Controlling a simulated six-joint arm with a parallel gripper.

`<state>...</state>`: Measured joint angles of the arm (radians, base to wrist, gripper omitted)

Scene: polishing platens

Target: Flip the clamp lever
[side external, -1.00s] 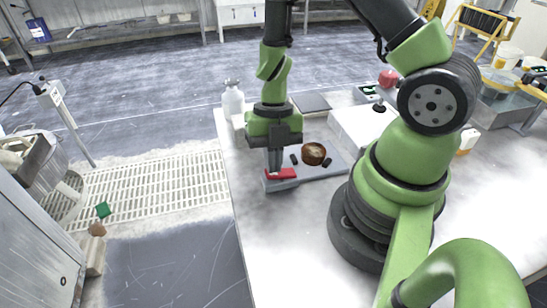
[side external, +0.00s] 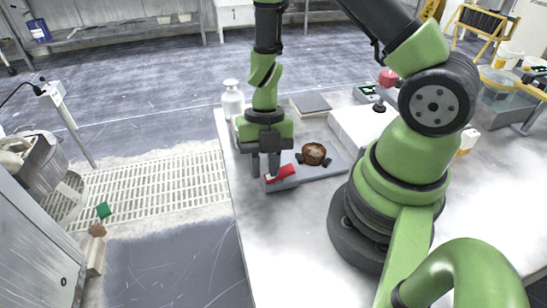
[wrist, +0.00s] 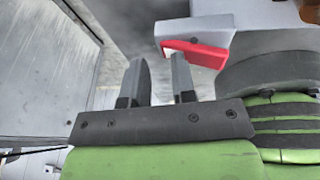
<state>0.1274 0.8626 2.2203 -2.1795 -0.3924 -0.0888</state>
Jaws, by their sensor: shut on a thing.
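The red clamp lever (side external: 280,174) sits on the left end of the grey fixture near the table's left edge, with its right end tilted up. In the wrist view the red lever (wrist: 196,53) lies beyond and to the right of the fingers, against the light-grey block (wrist: 195,32). My gripper (side external: 264,165) points down just left of the lever. Its two fingers stand apart, and I see nothing between them in the wrist view (wrist: 160,80). The right finger is close to the lever's left end; I cannot tell whether they touch.
A brown round piece (side external: 314,153) sits on the grey fixture plate (side external: 333,168), with small dark clamps beside it. The front of the white table (side external: 290,225) is clear.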

